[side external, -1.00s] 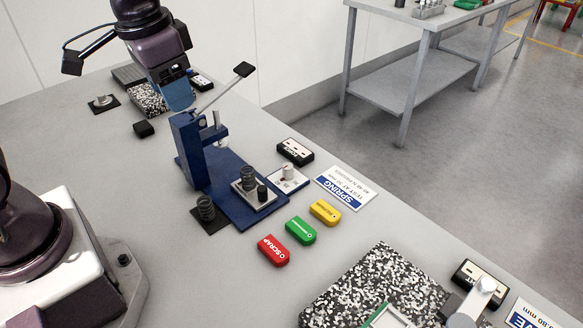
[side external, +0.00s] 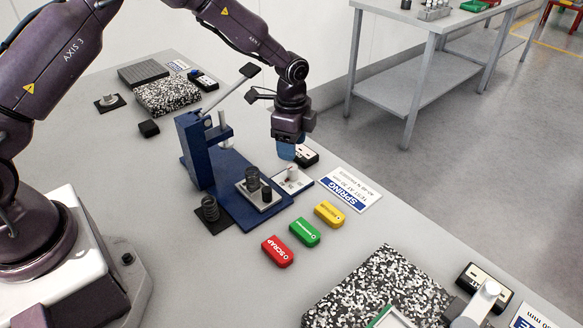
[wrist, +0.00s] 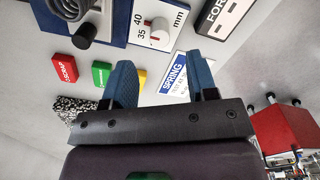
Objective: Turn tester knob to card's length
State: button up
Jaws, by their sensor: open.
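The tester (side external: 196,160) is a blue press with a lever, standing on the table. Its white knob (side external: 291,172) sits on a white dial plate (side external: 304,184) at the base's right side. In the wrist view the knob (wrist: 159,33) shows a red mark, with 35, 40 and "mm" printed beside it; which number it points at is unclear. The card (side external: 347,188) reads "SPRING" and a "TEST AT" line in mm, its number too small to read surely. My gripper (side external: 288,155) is open and empty, just above the knob and apart from it.
One spring (side external: 252,180) stands on the tester's plate, another (side external: 210,208) on a black mat. Red (side external: 278,251), green (side external: 304,232) and yellow (side external: 329,213) blocks lie in front. A black labelled box (side external: 308,157) is close behind my gripper.

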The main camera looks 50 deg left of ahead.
aim_at(292, 166)
notch_tip(292, 166, down, 7)
jog(key=shift+f, duration=0.2)
jog(key=shift+c, duration=0.5)
jog(key=c, duration=0.8)
